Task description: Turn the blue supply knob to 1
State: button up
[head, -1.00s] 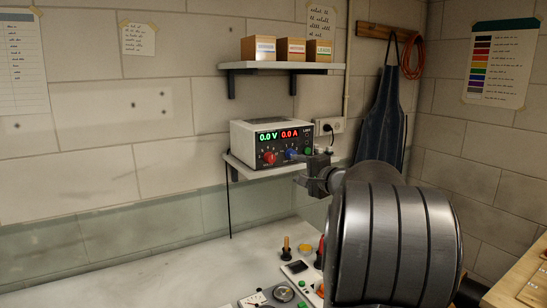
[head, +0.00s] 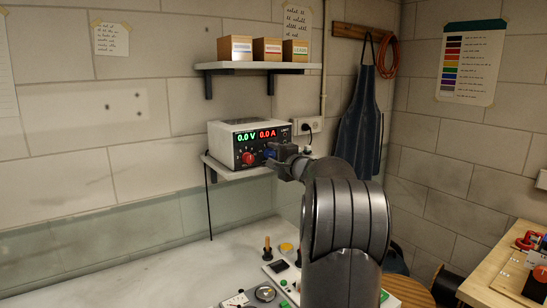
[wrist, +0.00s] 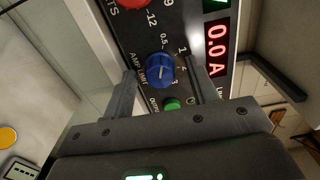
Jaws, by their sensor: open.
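The grey power supply (head: 232,137) sits on a small wall shelf, its displays reading 0.0 V and 0.0 A. The blue supply knob (wrist: 160,70), labelled AMP LIMIT, shows in the wrist view with scale marks such as 0.5 and 1 around it. A pale pointer line shows on its face, but I cannot tell exactly which mark it meets. My gripper (wrist: 162,76) is open, one finger on each side of the knob; contact is not clear. In the head view my gripper (head: 275,158) is at the supply's front and partly covers the blue knob (head: 269,153).
A red knob (head: 248,158) is left of the blue one. A green button (wrist: 172,104) lies close by, between my fingers. A shelf with boxes (head: 267,68) hangs above. The bench (head: 130,278) below holds small devices at its right.

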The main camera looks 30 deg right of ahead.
jog(key=shift+w, duration=0.1)
jog(key=shift+c, duration=0.5)
jog(key=c, duration=0.9)
jog(key=shift+o, duration=0.2)
jog(key=shift+m, duration=0.4)
jog(key=m, duration=0.3)
jog(key=shift+m, duration=0.3)
jog(key=m, duration=0.4)
jog(key=shift+m, duration=0.3)
